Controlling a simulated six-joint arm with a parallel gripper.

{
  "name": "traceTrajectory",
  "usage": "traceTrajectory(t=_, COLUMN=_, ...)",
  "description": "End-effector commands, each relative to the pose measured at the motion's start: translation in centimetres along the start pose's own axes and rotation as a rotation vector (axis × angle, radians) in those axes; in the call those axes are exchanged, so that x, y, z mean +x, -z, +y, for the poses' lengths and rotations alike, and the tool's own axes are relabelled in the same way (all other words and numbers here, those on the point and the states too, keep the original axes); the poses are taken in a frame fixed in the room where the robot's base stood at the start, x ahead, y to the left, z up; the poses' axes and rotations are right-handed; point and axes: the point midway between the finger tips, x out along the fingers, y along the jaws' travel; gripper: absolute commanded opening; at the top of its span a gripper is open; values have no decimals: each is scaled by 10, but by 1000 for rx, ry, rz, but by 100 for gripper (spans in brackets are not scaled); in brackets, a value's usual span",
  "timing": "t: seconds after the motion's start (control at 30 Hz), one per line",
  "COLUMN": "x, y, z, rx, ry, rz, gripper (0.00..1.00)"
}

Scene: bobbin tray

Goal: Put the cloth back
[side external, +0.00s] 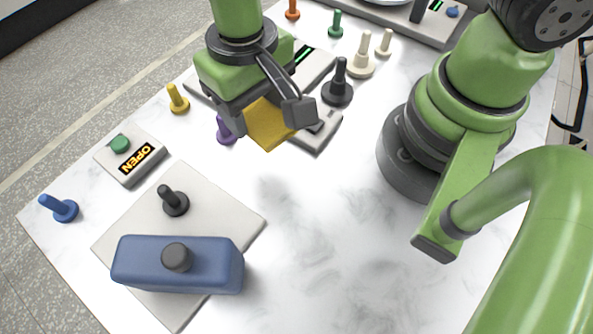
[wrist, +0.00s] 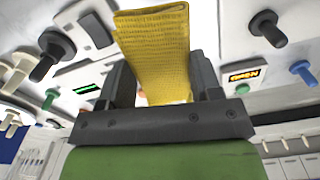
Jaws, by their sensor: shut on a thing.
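A yellow cloth (side external: 266,128) hangs from my gripper (side external: 270,112) above the white table, in the side view. In the wrist view the ribbed yellow cloth (wrist: 158,45) stands between the two dark fingers of my gripper (wrist: 162,78), which are shut on it. The cloth is clear of the table, as far as the side view shows. Its upper part is hidden between the fingers.
A grey plate (side external: 228,212) at the front left bears a dark peg (side external: 174,201) and a blue block (side external: 212,268) with a dark knob. An OPEN panel (side external: 128,181) lies left. A purple peg (side external: 222,132) and black peg (side external: 338,88) stand near my gripper. The front middle is clear.

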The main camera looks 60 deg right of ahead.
Motion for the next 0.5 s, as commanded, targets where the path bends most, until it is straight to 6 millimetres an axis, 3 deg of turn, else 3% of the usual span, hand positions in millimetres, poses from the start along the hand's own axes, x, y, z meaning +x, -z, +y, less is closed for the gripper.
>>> traceTrajectory(t=0.03, x=-1, y=-20, z=-2, rx=-50, ry=-2, rz=-2, gripper=36)
traceTrajectory(t=0.1, x=-2, y=-40, z=-1, rx=-99, ry=0, rz=-1, gripper=36)
traceTrajectory(t=0.2, x=-3, y=-60, z=1, rx=-147, ry=0, rz=-1, gripper=36)
traceTrajectory(t=0.37, x=5, y=-71, z=4, rx=-175, ry=-2, rz=-3, gripper=36)
traceTrajectory(t=0.5, x=30, y=-72, z=5, rx=-176, ry=-6, rz=-6, gripper=36)
